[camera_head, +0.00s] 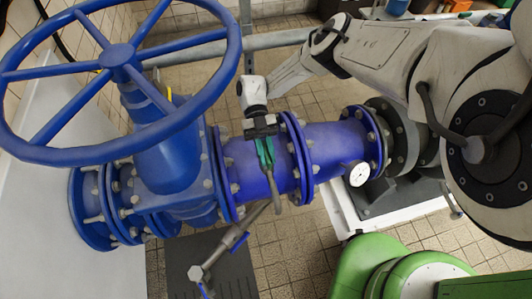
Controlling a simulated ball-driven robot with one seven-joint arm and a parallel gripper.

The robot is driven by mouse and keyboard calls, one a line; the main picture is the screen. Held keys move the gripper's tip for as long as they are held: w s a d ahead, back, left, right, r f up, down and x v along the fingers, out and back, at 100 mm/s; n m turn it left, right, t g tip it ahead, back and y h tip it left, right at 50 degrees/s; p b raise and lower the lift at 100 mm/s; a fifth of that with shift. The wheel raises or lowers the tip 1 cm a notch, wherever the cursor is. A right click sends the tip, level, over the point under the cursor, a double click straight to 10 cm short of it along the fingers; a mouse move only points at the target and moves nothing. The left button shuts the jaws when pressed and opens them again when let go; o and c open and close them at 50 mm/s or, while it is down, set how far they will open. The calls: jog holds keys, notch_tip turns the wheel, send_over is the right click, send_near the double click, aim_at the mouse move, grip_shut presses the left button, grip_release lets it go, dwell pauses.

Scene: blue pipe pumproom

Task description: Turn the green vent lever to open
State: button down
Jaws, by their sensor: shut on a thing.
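The green vent lever (264,152) shows in the head view, on the near upper side of the blue pipe (245,166), between two flanges. Its green part runs down from my gripper, and a grey bent piece (277,195) continues below it over the pipe. My gripper (262,134) is above the pipe, its dark jaws shut on the upper end of the lever. The jaws hide that end of the lever and part of the fitting behind it.
A large blue handwheel (120,58) stands at the left. A round white gauge (358,174) sits on the pipe at the right. A grey branch pipe with a blue handle (240,240) slopes below the main pipe. Green machinery (365,255) is at the lower right. Tiled floor shows around.

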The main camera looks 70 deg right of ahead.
aim_at(267, 154)
dwell(0.3)
jog(key=c, duration=1.2)
grip_release()
jog(key=shift+o, duration=0.2)
notch_tip(267, 154, up, 4)
jog(key=p, duration=0.3)
jog(key=shift+s, duration=0.1)
jog(key=s+a+r+p, duration=0.4)
jog(key=s+r+p, duration=0.2)
jog(key=s+r, duration=0.3)
jog(key=s, duration=0.4)
jog(key=shift+s, duration=0.15)
jog(key=shift+d, duration=0.1)
